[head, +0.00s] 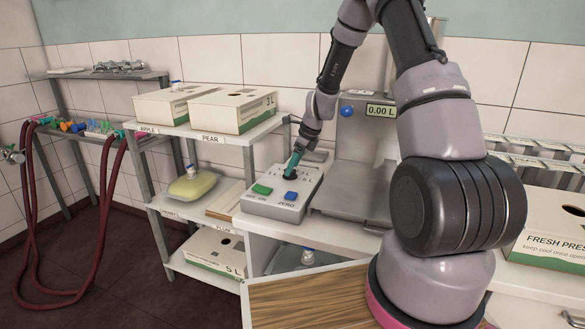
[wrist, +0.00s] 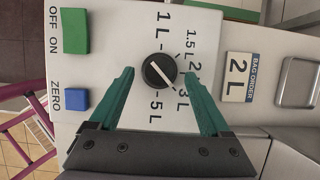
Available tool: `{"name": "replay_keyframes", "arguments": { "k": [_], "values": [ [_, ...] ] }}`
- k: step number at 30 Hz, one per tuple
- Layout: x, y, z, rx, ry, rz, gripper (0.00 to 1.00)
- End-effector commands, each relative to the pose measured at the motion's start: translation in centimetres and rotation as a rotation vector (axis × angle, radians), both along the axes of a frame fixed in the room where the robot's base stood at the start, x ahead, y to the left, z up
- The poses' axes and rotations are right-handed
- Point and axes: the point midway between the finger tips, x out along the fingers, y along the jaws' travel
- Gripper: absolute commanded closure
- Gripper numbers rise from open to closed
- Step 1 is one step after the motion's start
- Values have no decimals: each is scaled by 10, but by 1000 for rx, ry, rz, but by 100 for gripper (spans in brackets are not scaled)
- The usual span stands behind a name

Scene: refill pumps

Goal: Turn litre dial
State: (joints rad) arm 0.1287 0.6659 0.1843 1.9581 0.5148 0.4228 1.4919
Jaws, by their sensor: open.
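The litre dial (wrist: 160,71) is a round black knob with a slanting white line, on the pale control box (head: 275,203). Around it are the marks 1 L, 1.5 L, 2, 3 L and 5 L; I cannot tell which mark the line selects. My gripper (wrist: 159,68) is open, with its teal fingers on either side of the dial. I see no clear contact. In the head view my gripper (head: 295,159) points down over the box, and the dial is not clearly visible there.
On the box are a green ON/OFF button (wrist: 75,31) and a blue ZERO button (wrist: 76,102). A sign (wrist: 238,77) reads BAG ORDER 2 L. The display (head: 380,111) reads 0.00 L. Shelves with cartons (head: 232,111) stand left of the box.

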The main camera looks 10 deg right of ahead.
Motion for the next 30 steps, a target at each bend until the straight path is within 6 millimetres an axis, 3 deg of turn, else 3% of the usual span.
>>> {"name": "replay_keyframes", "arguments": {
  "k": [4,13,19,20,30],
  "values": [
    [2,3,-10,-1,-1,0,19],
    [3,4,-11,-1,-1,1,19],
    [3,4,-11,-1,-1,1,95],
    [3,4,-11,-1,-1,1,100],
    [3,3,-11,0,0,51,100]
  ]
}}
